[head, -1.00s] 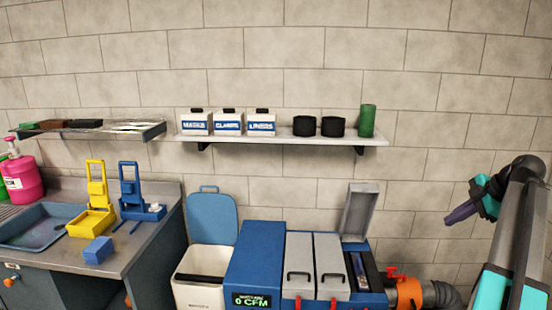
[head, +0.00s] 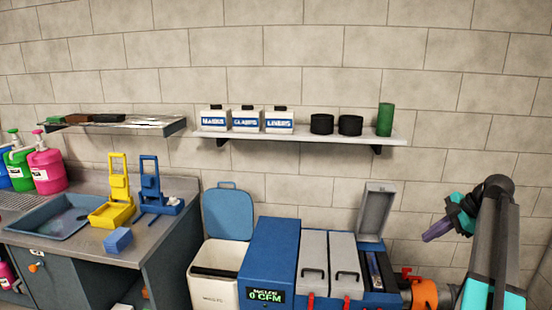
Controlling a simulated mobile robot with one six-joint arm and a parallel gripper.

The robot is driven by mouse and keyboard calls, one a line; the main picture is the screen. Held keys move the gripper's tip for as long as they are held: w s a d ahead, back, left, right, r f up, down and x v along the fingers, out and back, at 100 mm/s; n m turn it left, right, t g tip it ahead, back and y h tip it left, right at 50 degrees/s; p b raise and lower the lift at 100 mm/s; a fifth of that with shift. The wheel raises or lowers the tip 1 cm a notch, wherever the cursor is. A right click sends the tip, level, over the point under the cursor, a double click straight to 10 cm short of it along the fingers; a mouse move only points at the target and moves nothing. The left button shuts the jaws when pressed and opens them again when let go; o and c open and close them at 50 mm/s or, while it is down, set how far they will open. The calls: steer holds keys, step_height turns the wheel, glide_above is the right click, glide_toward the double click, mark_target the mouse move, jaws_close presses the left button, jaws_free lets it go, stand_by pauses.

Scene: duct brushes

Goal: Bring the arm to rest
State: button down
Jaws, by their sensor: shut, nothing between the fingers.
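My arm (head: 491,245) rises at the right edge of the head view, bent at the top. My gripper (head: 438,231) hangs at its end, pointing down and left in front of the block wall. It is shut and empty, clear of the shelf and of the blue machine. The fingertips are small and dark in this view.
A blue machine (head: 268,258) reading 0 CFM stands below my gripper's left, with an open grey lid (head: 376,209). A wall shelf (head: 300,136) holds boxes, black rolls and a green cylinder (head: 385,119). A white bin (head: 214,258) and a sink counter (head: 150,241) stand left.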

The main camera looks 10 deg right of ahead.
steer(key=s+a+f+n+g+y+b, duration=0.15)
steer(key=a+f+g, duration=0.25)
steer(key=a+f, duration=1.4)
steer(key=s+a+f+g+y+b, duration=0.1)
steer(key=s+a+f+g, duration=0.15)
steer(key=a+f, duration=1.6)
steer(key=s+a+f+m+g+h+b, duration=0.15)
steer(key=s+a+f, duration=0.25)
steer(key=s+f, duration=0.45)
steer(key=s+a+f+m+g+h, duration=0.1)
steer(key=s+a+f+m+g, duration=0.2)
steer(key=s+f, duration=0.5)
steer(key=s+f+m+h, duration=0.4)
steer(key=s+f+m, duration=0.5)
steer(key=s+m, duration=0.3)
steer(key=shift+s+d+b, duration=0.3)
steer(key=shift+s+b, duration=0.15)
steer(key=shift+s, duration=0.8)
